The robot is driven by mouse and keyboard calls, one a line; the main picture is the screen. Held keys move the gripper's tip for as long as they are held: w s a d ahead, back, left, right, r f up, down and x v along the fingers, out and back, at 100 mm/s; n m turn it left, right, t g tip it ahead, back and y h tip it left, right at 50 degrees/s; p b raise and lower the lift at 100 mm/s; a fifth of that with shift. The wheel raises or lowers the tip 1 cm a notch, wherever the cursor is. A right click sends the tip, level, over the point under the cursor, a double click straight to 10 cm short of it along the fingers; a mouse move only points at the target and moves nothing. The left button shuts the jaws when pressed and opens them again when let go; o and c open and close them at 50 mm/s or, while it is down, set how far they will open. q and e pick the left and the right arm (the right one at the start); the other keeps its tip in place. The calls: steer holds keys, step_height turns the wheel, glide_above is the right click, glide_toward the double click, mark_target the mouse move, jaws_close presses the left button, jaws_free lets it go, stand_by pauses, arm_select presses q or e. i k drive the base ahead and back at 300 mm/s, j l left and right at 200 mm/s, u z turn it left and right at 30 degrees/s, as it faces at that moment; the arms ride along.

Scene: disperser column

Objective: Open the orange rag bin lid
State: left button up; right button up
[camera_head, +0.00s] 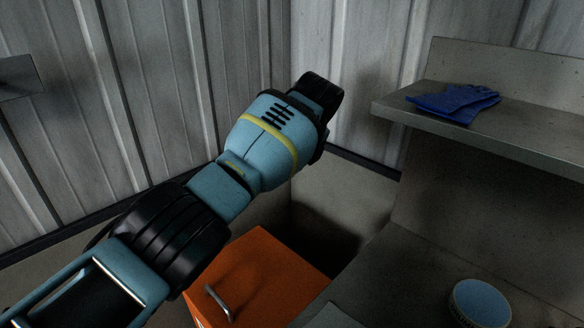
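The orange rag bin (272,262) stands low in the corner, below my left arm. Its flat orange top looks shut, with a bent metal handle (219,303) near its front left edge. Part of the top's left side is hidden behind my arm, and the lower body is cut off by the picture's bottom edge. My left arm comes in from the lower left and reaches up over the bin toward the wall corner. No gripper fingers show at its far end, so the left gripper is not seen. My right arm and gripper are not in view.
A grey counter (400,280) lies right of the bin, with a round blue-topped container (481,303) on it. A grey shelf (530,136) above it holds blue gloves (455,102). Corrugated walls (170,70) close off the back and left. A dark gap lies behind the bin.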

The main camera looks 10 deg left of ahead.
mark_target(257, 281)
steer(key=k, duration=1)
